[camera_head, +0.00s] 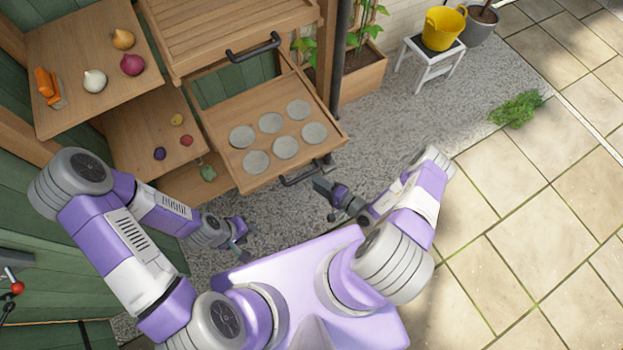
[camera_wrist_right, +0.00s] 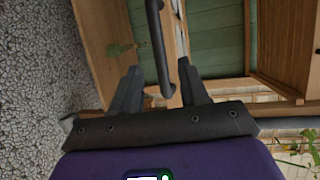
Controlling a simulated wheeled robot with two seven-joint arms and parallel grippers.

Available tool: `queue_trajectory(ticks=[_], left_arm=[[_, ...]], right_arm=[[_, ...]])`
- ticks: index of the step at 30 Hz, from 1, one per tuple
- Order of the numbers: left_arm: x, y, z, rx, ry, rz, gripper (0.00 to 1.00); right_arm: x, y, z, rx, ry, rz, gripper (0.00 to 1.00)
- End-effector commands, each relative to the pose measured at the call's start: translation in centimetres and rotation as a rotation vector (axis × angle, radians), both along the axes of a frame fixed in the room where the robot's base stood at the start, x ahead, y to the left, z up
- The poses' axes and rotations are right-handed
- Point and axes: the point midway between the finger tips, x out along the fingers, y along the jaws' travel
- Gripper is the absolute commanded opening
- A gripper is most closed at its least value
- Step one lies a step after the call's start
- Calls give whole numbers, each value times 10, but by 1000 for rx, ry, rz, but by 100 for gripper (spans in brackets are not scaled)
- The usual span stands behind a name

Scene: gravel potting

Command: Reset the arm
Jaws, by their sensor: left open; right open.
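My left gripper (camera_head: 240,248) hangs low over the gravel, left of my body and below the shelves. It is small in the head view and it looks empty. My right gripper (camera_head: 325,195) is just below the front of the pulled-out drawer, near its dark handle (camera_head: 301,175). In the right wrist view the two dark fingers (camera_wrist_right: 160,92) stand apart. The handle (camera_wrist_right: 158,45) runs between and beyond them in that view. I cannot tell whether the fingers touch it.
The open wooden drawer (camera_head: 225,160) holds several round grey discs. Shelves at left carry onions (camera_head: 94,81), carrots (camera_head: 46,82) and other vegetables. A yellow bucket (camera_head: 443,28) stands on a white stool (camera_head: 428,68). Paving (camera_head: 520,230) at right is clear.

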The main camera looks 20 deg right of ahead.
Motion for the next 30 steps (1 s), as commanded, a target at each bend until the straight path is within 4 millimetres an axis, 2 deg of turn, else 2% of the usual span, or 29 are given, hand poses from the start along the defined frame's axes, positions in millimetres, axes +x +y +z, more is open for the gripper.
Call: queue_trajectory(ticks=[4,21,23,26,29,30], left_arm=[[0,0,1,0,0,0,43],[0,0,1,0,0,0,43],[0,0,1,0,0,0,43],[0,0,1,0,0,0,43],[0,0,1,0,0,0,43],[0,0,1,0,0,0,43]], right_arm=[[-5,-3,1,0,0,0,44],[-6,1,3,8,8,20,44],[-8,11,7,30,29,71,44],[-22,44,19,89,118,245,44],[-54,83,35,122,281,497,44],[-71,95,41,113,358,599,44]])
